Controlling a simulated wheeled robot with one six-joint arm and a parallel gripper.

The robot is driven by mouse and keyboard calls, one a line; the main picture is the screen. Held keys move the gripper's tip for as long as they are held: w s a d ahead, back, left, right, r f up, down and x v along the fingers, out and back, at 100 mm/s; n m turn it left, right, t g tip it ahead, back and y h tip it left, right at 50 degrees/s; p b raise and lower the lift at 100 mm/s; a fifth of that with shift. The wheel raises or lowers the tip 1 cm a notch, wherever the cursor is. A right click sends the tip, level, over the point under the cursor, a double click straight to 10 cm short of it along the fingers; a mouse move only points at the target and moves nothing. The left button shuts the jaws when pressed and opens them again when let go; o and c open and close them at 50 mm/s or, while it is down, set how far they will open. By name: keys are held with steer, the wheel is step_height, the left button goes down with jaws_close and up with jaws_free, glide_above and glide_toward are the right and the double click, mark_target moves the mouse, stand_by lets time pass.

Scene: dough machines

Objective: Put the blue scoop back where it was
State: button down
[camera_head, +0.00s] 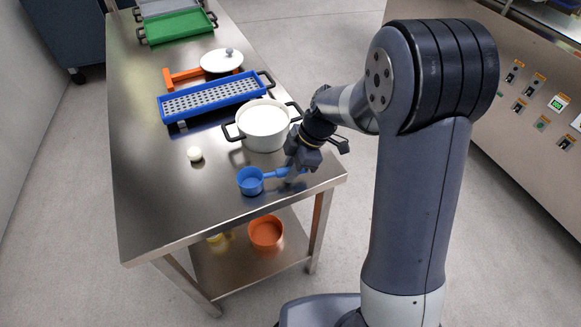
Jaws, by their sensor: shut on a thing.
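The blue scoop (250,182) is at the near right end of the steel table (150,215), its cup to the left and its handle pointing right. My gripper (289,172) is shut on the scoop's handle, near the table's right edge. The fingertips are small and partly dark here. I cannot tell whether the scoop rests on the tabletop or hangs just above it.
A white pot (264,130) with dark handles stands right behind my gripper. A small white ball (195,154) lies to the left. A blue perforated tray (163,110), white lid (222,62) and green tray (150,39) are farther back. The near left tabletop is clear.

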steer(key=shift+f+b, duration=0.25)
steer(key=shift+b, duration=0.05)
steer(key=c, duration=1.3)
jaws_free()
steer(key=shift+r, duration=0.1)
steer(key=shift+r, duration=0.1)
steer(key=shift+r+p, duration=0.2)
steer(key=shift+p, duration=0.25)
steer(key=v, duration=1.1)
steer(key=shift+d+r+b, duration=0.2)
steer(key=shift+r+b, duration=0.1)
steer(key=shift+b, duration=0.1)
